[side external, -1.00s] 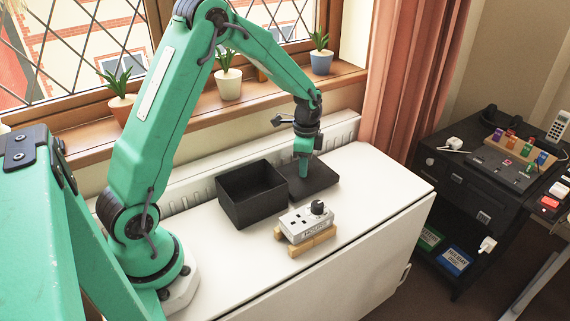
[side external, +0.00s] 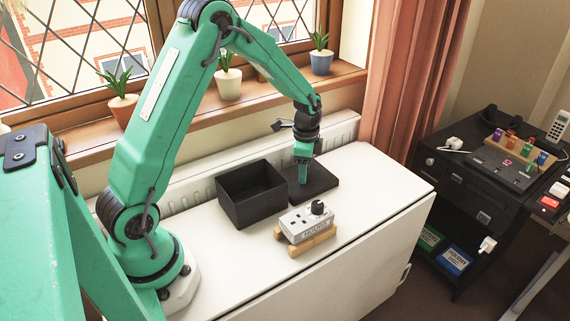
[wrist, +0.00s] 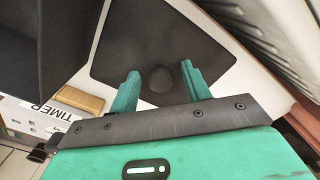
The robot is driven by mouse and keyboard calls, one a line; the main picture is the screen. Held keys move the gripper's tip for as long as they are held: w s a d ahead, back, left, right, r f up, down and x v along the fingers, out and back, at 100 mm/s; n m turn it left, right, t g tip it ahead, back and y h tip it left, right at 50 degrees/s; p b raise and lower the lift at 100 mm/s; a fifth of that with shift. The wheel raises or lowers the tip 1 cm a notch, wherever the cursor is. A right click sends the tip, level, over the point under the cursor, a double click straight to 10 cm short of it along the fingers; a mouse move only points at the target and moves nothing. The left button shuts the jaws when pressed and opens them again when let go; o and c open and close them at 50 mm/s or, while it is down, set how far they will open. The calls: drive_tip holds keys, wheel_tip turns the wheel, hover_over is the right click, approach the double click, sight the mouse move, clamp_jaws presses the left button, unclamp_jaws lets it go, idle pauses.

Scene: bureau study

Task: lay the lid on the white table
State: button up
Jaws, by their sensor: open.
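The lid (side external: 322,183) is a flat, dark square plate. It lies flat on the white table (side external: 385,190), just right of the open black box (side external: 252,205). In the wrist view the lid (wrist: 150,30) fills the upper middle, with a round dark knob (wrist: 159,79) on top. My gripper (side external: 302,184) is over the lid. In the wrist view its two green fingers (wrist: 160,82) are open, one on each side of the knob, with gaps showing between them and it.
A white timer (side external: 305,224) with a black dial sits on wooden blocks (side external: 308,244) in front of the box and lid. A ribbed white radiator (side external: 340,132) runs behind the table. The table's right side is clear. A dark desk (side external: 470,185) stands farther right.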

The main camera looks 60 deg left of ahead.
drive_tip(key=shift+r, duration=0.1)
wheel_tip(320, 180, up, 12)
idle(0.7)
drive_tip(key=shift+r, duration=0.2)
idle(0.3)
drive_tip(key=s+d+r+n+t, duration=0.35)
drive_tip(key=s+d+r, duration=0.25)
drive_tip(key=s+r, duration=0.35)
drive_tip(key=s+d+n+t, duration=0.1)
drive_tip(key=s+d+n, duration=0.1)
drive_tip(key=s, duration=0.4)
drive_tip(key=s+d+n+t, duration=0.1)
drive_tip(key=s+d+n, duration=0.1)
drive_tip(key=s, duration=0.5)
drive_tip(key=shift+n, duration=0.75)
